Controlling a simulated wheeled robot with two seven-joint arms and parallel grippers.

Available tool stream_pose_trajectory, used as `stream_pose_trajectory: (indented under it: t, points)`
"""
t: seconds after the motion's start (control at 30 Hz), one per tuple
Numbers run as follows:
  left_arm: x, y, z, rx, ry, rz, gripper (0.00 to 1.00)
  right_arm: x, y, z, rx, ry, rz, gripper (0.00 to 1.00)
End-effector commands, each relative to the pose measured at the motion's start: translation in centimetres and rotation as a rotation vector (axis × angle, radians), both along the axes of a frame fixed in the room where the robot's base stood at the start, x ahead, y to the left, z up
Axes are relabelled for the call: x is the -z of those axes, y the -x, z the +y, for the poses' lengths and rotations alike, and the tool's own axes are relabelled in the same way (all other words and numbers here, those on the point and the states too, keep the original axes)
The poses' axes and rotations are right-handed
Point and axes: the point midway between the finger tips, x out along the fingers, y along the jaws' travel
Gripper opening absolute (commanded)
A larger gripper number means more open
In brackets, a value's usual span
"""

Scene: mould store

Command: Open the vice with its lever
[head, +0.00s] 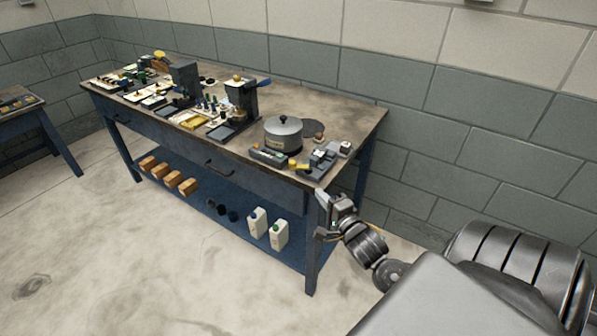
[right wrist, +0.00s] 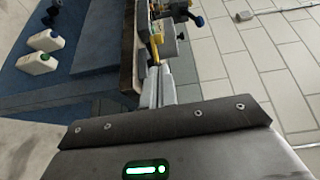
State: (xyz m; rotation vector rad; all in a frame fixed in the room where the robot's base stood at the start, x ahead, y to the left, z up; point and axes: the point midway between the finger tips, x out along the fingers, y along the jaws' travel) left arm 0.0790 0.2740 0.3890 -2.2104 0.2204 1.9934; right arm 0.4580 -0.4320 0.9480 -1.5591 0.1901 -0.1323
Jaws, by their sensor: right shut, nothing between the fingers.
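A small grey vice (head: 321,163) sits on the workbench's right end, close to the front edge. Its lever is too small to make out for sure in the head view. My right gripper (head: 320,193) is at the bench's front right corner, just below and in front of the vice, apart from it as far as I can tell. In the right wrist view its two fingers (right wrist: 158,88) lie together, shut and empty, pointing towards grey and yellow parts at the bench edge. My left gripper is not in view.
The workbench (head: 352,117) carries a lidded grey pot (head: 283,134) and a dark tray (head: 268,155) beside the vice. Several tools and trays crowd its left half. Two white bottles (head: 257,223) stand on the blue lower shelf. A block wall is behind; the floor in front is clear.

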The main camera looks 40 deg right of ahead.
Motion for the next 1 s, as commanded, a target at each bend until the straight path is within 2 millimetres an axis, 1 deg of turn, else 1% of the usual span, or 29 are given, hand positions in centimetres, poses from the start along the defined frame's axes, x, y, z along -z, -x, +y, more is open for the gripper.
stream_pose_trajectory:
  t: [0.3,0.37,0.47,0.57,0.8,1.0]
  points:
    - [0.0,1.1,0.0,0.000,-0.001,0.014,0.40,0.1,0.1,-0.2,0.003,0.000,0.001,0.00]
    - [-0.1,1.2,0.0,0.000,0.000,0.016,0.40,0.0,-0.1,-0.2,0.003,0.000,0.001,0.00]
    - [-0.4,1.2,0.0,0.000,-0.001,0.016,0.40,0.0,-1.0,-0.4,0.004,0.001,0.000,0.00]
    - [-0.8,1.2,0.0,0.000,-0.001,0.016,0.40,-0.1,-2.6,-0.8,0.005,0.003,0.000,0.00]
    - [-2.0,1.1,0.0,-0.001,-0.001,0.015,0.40,0.0,-7.5,-1.9,0.006,0.005,0.000,0.00]
    - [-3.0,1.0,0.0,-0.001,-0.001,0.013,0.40,0.2,-10.9,-2.7,0.006,0.004,0.001,0.00]
